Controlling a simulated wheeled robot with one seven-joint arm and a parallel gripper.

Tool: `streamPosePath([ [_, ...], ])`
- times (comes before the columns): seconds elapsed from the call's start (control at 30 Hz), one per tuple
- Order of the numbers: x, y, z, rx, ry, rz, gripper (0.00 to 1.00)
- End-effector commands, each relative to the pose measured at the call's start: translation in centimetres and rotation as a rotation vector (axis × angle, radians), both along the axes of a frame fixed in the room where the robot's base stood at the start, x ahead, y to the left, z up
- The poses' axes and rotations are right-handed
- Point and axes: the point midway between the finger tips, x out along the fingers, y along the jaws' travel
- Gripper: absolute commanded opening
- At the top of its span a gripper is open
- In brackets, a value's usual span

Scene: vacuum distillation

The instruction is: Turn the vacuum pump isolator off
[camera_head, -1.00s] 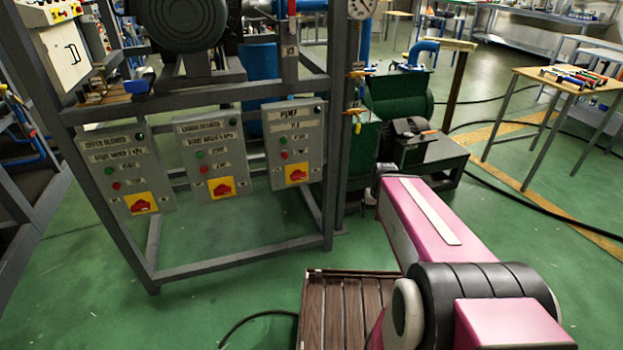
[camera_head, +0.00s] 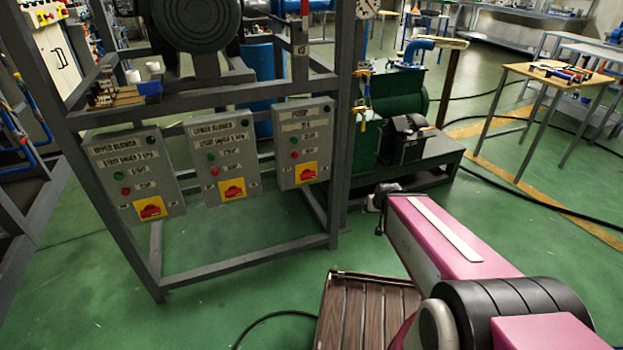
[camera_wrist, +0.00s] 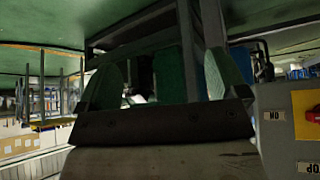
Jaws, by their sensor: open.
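The pump panel (camera_head: 303,143) is the rightmost of three grey control boxes on the frame. Its isolator, a red rotary switch on a yellow plate (camera_head: 307,172), sits at the bottom of the box. My gripper (camera_head: 378,198) is right of and a little lower than this switch in the head view, not touching it, and its fingers are unclear there. In the wrist view my gripper (camera_wrist: 168,80) is open and empty, its two fingers apart. There a yellow plate with a red switch (camera_wrist: 308,108) shows, partly cut off, at the right edge, beside an inverted ON label.
Two similar boxes, the lower blower panel (camera_head: 225,157) and upper blower panel (camera_head: 134,172), hang to the left. A grey frame post (camera_head: 342,140) stands between the pump panel and a green machine (camera_head: 390,105). A slatted brown platform (camera_head: 365,312) lies below my arm. Green floor is clear in front of the frame.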

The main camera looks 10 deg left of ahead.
Motion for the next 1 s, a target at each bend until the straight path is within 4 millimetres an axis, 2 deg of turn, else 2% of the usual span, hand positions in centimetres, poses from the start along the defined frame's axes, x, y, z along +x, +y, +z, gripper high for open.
streamPosePath([
  [0.17, 0.9, 4.8, 0.4, 0.043, -0.212, 0.081, 0.92],
  [0.3, 0.9, 9.5, 1.6, 0.108, -0.418, 0.16, 0.92],
  [0.5, -0.9, 15.8, 4.0, 0.227, -0.694, 0.273, 0.92],
  [0.6, -2.1, 18.0, 5.1, 0.286, -0.801, 0.317, 0.92],
  [0.8, -3.8, 20.3, 6.5, 0.357, -0.92, 0.364, 0.92],
  [1.0, -3.4, 20.9, 6.6, 0.368, -0.938, 0.37, 0.92],
])
